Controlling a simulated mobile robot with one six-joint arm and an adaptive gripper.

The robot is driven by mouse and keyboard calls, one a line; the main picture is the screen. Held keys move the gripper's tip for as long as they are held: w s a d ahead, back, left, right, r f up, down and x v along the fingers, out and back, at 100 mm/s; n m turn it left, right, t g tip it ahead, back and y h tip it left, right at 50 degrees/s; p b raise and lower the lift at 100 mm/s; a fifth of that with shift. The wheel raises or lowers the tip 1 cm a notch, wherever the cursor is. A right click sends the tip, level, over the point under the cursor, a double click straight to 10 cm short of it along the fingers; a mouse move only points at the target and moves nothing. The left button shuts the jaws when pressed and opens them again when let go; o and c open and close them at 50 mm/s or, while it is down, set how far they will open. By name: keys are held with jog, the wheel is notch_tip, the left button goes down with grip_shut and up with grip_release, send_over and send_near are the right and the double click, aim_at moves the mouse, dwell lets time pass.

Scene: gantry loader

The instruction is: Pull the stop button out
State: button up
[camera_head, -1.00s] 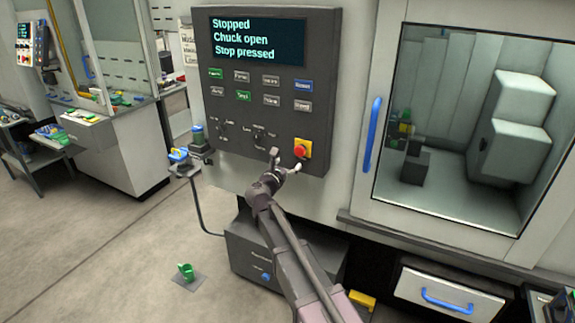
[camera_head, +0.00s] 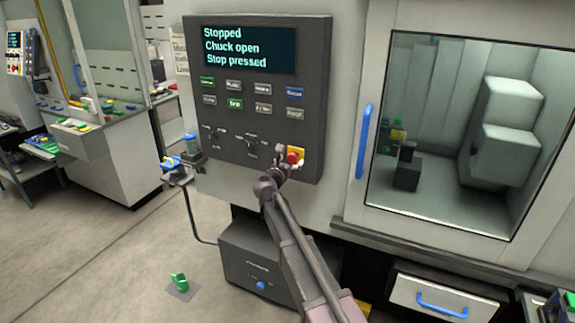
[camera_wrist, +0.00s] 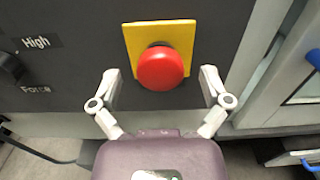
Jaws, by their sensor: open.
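The red stop button (camera_wrist: 161,68) stands on a yellow square plate (camera_wrist: 184,33) on the dark control panel. In the head view the button (camera_head: 293,155) is at the panel's lower right, partly hidden by my gripper (camera_head: 286,160). In the wrist view my gripper (camera_wrist: 160,85) is open, with one finger on each side of the button. A gap shows between each finger and the red cap, so neither finger looks to be touching it. The panel's display (camera_head: 248,48) reads "Stopped", "Chuck open" and "Stop pressed".
Several small keys (camera_head: 235,104) and two rotary knobs (camera_head: 251,148) are on the panel left of the button. A machine door with a blue handle (camera_head: 364,142) is to the right. A grey box (camera_head: 250,262) stands on the floor below.

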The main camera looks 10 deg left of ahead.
jog(key=shift+w+d, duration=0.15)
jog(key=shift+w, duration=0.25)
jog(key=c, duration=1.1)
jog(key=shift+s, duration=0.3)
jog(key=o, duration=1.1)
jog(key=shift+s, duration=0.1)
jog(key=v, duration=0.8)
